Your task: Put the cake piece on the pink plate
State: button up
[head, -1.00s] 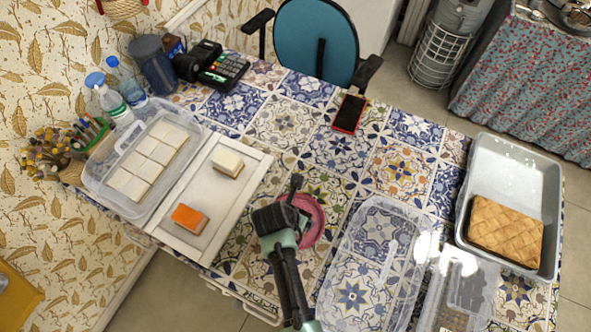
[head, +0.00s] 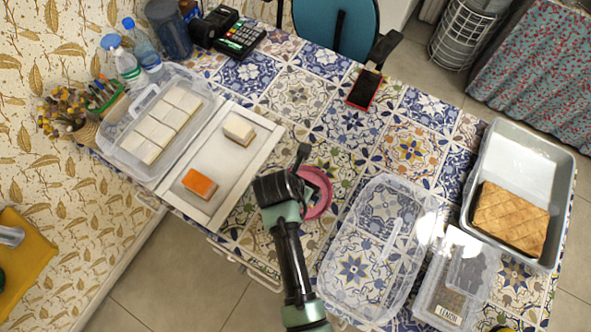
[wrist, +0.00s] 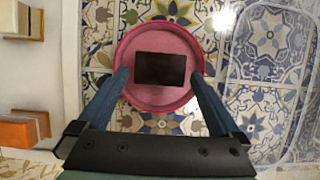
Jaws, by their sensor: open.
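The pink plate (head: 323,208) lies on the tiled table, partly hidden by my arm in the head view. In the wrist view the whole round plate (wrist: 128,92) shows below my gripper. A dark brown rectangular cake piece (wrist: 160,69) lies flat inside its rim, near the middle. My gripper (wrist: 160,76) is open above the plate, one finger on each side of the cake piece, with visible gaps to it. In the head view the cake piece is mostly hidden behind my gripper.
A white board (head: 197,212) at left holds an orange-topped piece (head: 199,183) and a white-topped piece (head: 239,128). A clear tub (head: 119,131) holds several white pieces. A clear lid (head: 345,275) lies right of the plate. A grey pan (head: 518,145) holds a lattice-topped cake (head: 511,217).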

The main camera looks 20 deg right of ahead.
jog(key=v, duration=0.8)
jog(key=w+a+r+m+t, duration=0.1)
jog(key=w+r+m+t, duration=0.4)
jog(key=r, duration=0.5)
jog(key=w+a+r+m+t+y, duration=0.1)
jog(key=w+a+r+m+t, duration=0.15)
jog(key=w+r, duration=0.65)
jog(key=w+r+m+t, duration=0.3)
jog(key=r+m+t, duration=0.15)
jog(key=r, duration=0.75)
jog(key=s+a+r+m+t, duration=0.1)
jog(key=r+m+t, duration=0.1)
jog(key=r, duration=0.6)
jog(key=s+a+r+m+t+y, duration=0.1)
jog(key=r+m+t, duration=0.2)
jog(key=r, duration=0.4)
jog(key=s+a+r+m+t, duration=0.1)
jog(key=a+r+m+t, duration=0.1)
jog(key=r, duration=0.6)
jog(key=s+a+r+m+t+y, duration=0.1)
jog(key=s+r+m+t, duration=0.4)
jog(key=s+r, duration=0.6)
notch_tip(320, 180, up, 3)
jog(key=shift+a+r+m+t+y, duration=0.1)
jog(key=shift+a+m+t+y, duration=0.2)
jog(key=shift+m, duration=0.5)
